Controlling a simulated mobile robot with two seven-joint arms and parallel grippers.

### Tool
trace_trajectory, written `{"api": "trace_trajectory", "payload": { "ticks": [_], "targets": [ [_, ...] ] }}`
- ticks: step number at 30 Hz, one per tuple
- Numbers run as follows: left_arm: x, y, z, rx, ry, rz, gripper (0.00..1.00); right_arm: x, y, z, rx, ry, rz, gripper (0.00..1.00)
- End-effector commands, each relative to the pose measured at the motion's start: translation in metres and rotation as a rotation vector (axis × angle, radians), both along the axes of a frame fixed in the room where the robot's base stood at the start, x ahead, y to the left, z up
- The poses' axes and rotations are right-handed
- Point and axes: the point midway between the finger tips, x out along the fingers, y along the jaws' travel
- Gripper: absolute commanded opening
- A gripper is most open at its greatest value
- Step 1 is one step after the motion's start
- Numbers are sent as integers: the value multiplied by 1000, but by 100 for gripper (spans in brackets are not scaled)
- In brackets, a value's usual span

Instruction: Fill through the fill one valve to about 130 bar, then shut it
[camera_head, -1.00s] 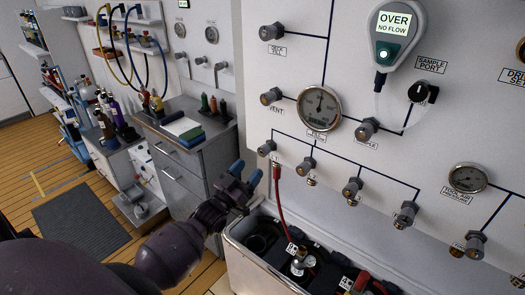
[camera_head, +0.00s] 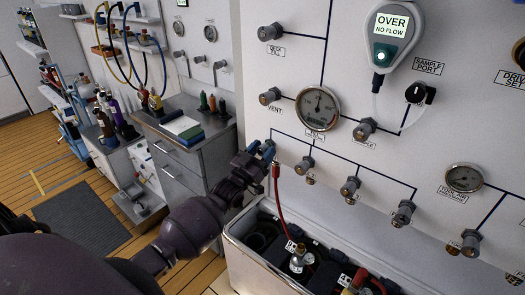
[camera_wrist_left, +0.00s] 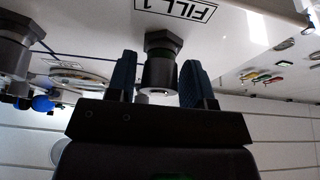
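My left gripper (camera_head: 262,150) is at the leftmost valve of the lower row on the white panel. In the left wrist view, the valve knob (camera_wrist_left: 160,74) sits under an upside-down "FILL 1" label (camera_wrist_left: 188,9). A red hose (camera_head: 279,205) hangs below this valve. My right gripper is not in view.
Several more valves, such as one neighbour (camera_head: 305,165), continue rightward along the panel. A handheld meter (camera_head: 389,35) shows "OVER NO FLOW". A bin with bottles (camera_head: 240,250) stands below, and a grey cabinet (camera_head: 180,165) stands to the left.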

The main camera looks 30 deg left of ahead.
Motion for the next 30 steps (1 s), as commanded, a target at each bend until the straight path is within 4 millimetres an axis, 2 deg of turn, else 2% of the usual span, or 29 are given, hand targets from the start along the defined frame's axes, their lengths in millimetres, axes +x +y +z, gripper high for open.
{"api": "trace_trajectory", "payload": {
  "ticks": [1, 6, 7, 15, 21, 22, 24, 26, 30],
  "targets": [
    [0, 0, 0, 0, 0, 0, 40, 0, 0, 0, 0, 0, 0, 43],
    [0, 0, 0, 0, 0, 0, 14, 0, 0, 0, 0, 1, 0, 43],
    [0, 0, 0, 0, 0, 0, 12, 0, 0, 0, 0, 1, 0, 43],
    [0, 0, 1, -88, 7, 1, 12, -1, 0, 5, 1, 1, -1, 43],
    [0, 0, 0, -87, 7, 1, 12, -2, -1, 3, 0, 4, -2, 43],
    [0, 0, 0, -87, 7, 1, 39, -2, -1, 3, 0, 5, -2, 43],
    [0, 0, 0, -86, 7, 0, 49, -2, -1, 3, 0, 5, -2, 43],
    [0, 0, 0, -86, 7, 0, 59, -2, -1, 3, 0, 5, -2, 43],
    [0, 0, 0, -86, 7, 0, 60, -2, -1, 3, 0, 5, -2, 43]
  ]
}}
